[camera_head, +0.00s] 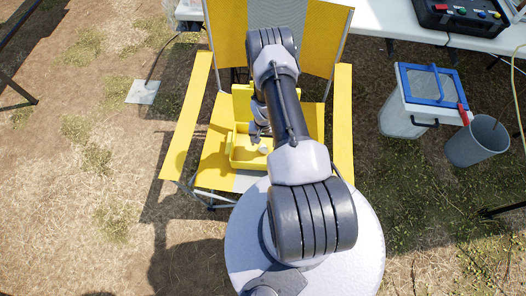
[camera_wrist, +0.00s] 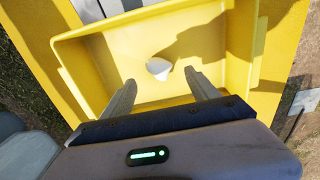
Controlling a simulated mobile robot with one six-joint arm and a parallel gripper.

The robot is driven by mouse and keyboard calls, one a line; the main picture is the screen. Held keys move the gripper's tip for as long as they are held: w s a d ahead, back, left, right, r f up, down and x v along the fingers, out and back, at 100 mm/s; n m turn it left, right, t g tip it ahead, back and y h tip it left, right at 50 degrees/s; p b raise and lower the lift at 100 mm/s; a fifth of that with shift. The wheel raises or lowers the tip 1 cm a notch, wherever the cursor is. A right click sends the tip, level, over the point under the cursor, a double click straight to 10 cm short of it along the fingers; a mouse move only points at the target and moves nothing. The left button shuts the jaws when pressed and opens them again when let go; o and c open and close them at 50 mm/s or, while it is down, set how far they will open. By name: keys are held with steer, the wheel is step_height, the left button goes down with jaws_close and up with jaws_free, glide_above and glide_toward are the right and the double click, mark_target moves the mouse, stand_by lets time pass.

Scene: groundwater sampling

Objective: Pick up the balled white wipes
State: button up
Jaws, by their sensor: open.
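The balled white wipes (camera_wrist: 159,68) lie as a small white lump on the floor of a yellow tray (camera_wrist: 262,40) in the wrist view. In the head view the wipes (camera_head: 263,149) show as a small pale spot in the yellow tray (camera_head: 240,165), which sits on the yellow chair's seat. My gripper (camera_wrist: 158,88) is open and empty in the wrist view, with its two fingers apart and pointing into the tray. The wipes appear beyond the fingertips, between their lines. In the head view my gripper (camera_head: 258,134) is over the tray, partly hidden by my arm.
The yellow folding chair (camera_head: 343,115) has armrests on both sides of the tray. A white cooler with a blue-framed lid (camera_head: 405,115) and a grey bucket (camera_head: 477,142) stand at right. A white table (camera_head: 385,18) with a black case (camera_head: 462,14) is behind.

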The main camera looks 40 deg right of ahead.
mark_target(263, 147)
step_height(263, 147, down, 6)
steer(key=b, duration=0.3)
steer(key=shift+w, duration=0.1)
steer(key=shift+r, duration=0.2)
steer(key=shift+c, duration=0.2)
steer(key=c, duration=1.4)
